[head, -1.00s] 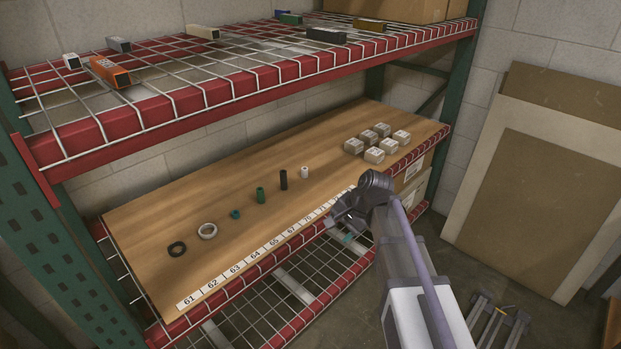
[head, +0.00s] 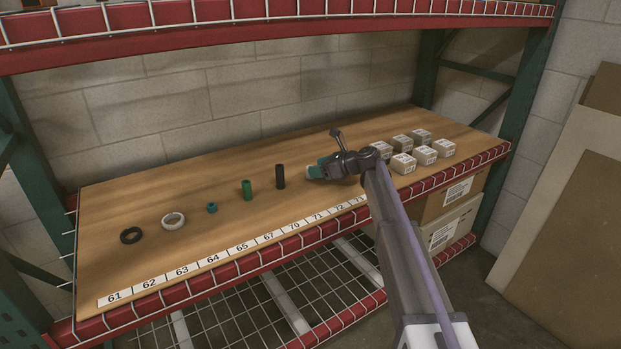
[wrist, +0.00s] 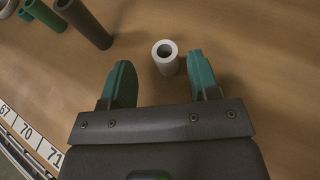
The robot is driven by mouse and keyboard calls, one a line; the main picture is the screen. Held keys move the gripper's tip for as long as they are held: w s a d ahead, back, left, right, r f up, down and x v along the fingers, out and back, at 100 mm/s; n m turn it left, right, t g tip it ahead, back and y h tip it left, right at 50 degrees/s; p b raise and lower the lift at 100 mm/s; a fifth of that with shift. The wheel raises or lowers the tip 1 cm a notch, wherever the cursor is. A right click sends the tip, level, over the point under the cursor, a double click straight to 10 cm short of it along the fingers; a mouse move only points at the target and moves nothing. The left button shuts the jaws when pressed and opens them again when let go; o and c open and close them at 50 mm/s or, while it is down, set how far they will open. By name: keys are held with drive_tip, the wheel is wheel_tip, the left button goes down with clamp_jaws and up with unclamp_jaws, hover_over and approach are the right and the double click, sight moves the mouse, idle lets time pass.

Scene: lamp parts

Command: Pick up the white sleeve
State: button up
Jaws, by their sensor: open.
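The white sleeve (wrist: 165,57) is a short hollow tube standing upright on the wooden shelf board. In the wrist view it shows just ahead of my gripper (wrist: 157,80), close to the right teal finger and well apart from the left one. My gripper is open and nothing is held in it. In the head view my gripper (head: 320,170) is low over the board, right of the black tube, and mostly hides the sleeve (head: 311,171).
A black tube (head: 280,177), a green tube (head: 247,190), a small teal ring (head: 212,208), a white ring (head: 173,221) and a black ring (head: 131,235) stand leftward. Several small boxes (head: 403,163) sit to the right. The number strip (head: 240,248) runs along the front edge.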

drive_tip(key=x, duration=0.1)
drive_tip(key=b+x, duration=0.1)
drive_tip(key=x, duration=0.1)
drive_tip(key=b+x, duration=0.1)
drive_tip(key=x, duration=0.1)
drive_tip(key=shift+w+d+f, duration=0.15)
drive_tip(key=shift+w+f, duration=0.05)
drive_tip(key=shift+w, duration=0.1)
drive_tip(key=shift+r, duration=0.1)
drive_tip(key=c, duration=1)
